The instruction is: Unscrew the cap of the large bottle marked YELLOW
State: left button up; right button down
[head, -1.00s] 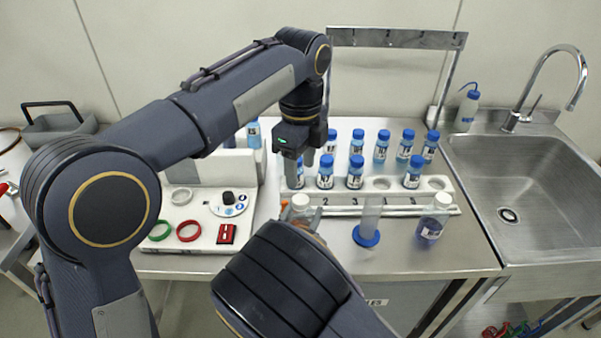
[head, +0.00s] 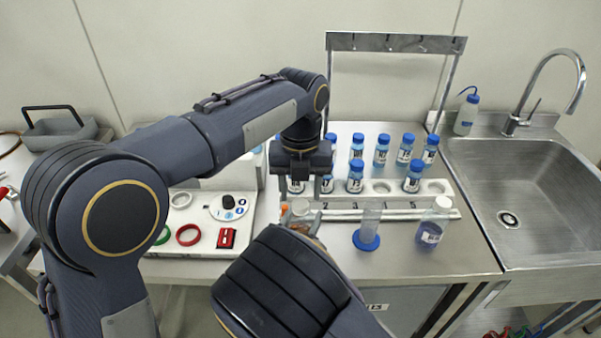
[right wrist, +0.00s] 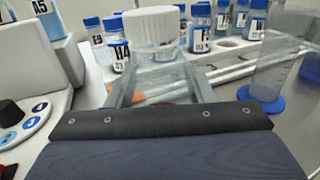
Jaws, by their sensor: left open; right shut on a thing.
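A large clear bottle with a white ribbed cap (right wrist: 152,24) stands upright between the fingers of my right gripper (right wrist: 160,88), which is shut on it. No readable YELLOW marking shows on it. In the head view its cap (head: 300,207) shows just above my right arm, which hides most of the bottle. My left gripper (head: 301,192) is open and points down, its fingers spread left and right above the cap, apart from it as far as I can see. Another large white-capped bottle (head: 433,228) with bluish-purple liquid stands at the bench's right front.
A white rack (head: 395,200) with several blue-capped vials is just behind and to the right. A clear cylinder with a blue base (head: 367,238) stands in front of it. A white panel with a knob (head: 228,202) is at the left. The sink (head: 525,180) is at the right.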

aim_at(300, 205)
pick_arm(q)
jog(key=shift+f, duration=1.4)
jog(key=shift+c, duration=0.4)
